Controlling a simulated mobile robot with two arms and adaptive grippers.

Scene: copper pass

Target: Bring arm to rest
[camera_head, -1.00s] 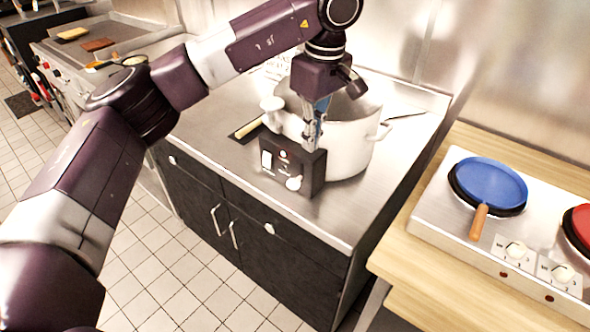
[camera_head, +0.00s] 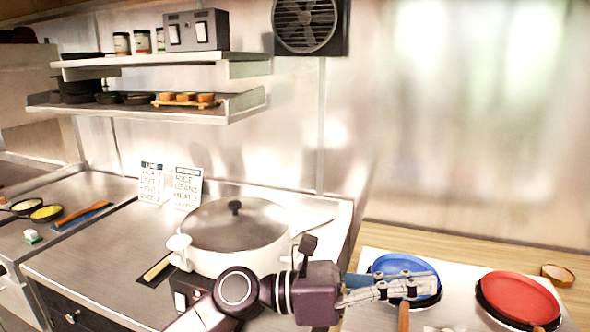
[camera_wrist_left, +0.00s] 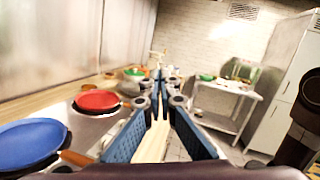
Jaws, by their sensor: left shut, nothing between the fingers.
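My left arm reaches in from the bottom of the head view, and its gripper (camera_head: 432,284) points right with its fingers shut and empty. The fingers lie across the view in front of the blue pan (camera_head: 398,266) and hide part of it. In the left wrist view the same gripper (camera_wrist_left: 162,85) points away into the room, with the blue pan (camera_wrist_left: 30,143) and red pan (camera_wrist_left: 97,100) to its left. My right gripper shows in neither view.
A large white pot (camera_head: 240,262) with a lid (camera_head: 222,224) stands left of the gripper. The red pan (camera_head: 520,298) sits right of the fingertips. Shelves (camera_head: 160,113) hang at upper left. A side table (camera_wrist_left: 228,86) and a tall white cabinet (camera_wrist_left: 285,95) stand across the room.

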